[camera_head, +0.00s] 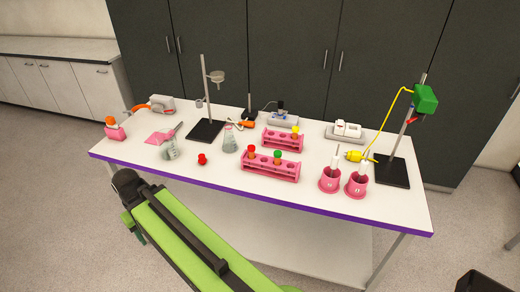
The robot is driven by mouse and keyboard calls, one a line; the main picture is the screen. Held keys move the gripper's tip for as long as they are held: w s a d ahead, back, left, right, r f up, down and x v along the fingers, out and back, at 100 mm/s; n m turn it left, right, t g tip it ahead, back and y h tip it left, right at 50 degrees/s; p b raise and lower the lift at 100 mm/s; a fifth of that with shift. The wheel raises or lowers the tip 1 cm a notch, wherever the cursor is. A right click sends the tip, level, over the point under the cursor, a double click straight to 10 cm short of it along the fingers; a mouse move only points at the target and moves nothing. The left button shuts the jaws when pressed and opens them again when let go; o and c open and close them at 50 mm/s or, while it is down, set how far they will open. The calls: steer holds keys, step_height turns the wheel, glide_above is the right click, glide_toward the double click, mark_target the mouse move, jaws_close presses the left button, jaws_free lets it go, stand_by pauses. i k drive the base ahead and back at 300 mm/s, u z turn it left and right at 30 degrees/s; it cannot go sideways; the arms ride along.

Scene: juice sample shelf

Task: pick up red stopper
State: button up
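The red stopper (202,159) is a small red piece on the white table top (225,176), near the front edge and left of the middle. Nothing stands on it or covers it. My green and black arm reaches in from the bottom of the picture. Its dark end, with my gripper (125,181), is in front of the table's left part, to the left of and nearer than the stopper, well apart from it. The fingers cannot be made out, so I cannot tell if they are open or shut.
Flasks (229,139) and a beaker (169,149) stand close behind the stopper. To its right are pink racks (285,170) with coloured stoppers and pink cups (330,180). Metal stands (207,100) rise behind. The table's front left strip is clear.

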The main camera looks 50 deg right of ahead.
mark_target(203, 160)
steer(key=z, duration=1.15)
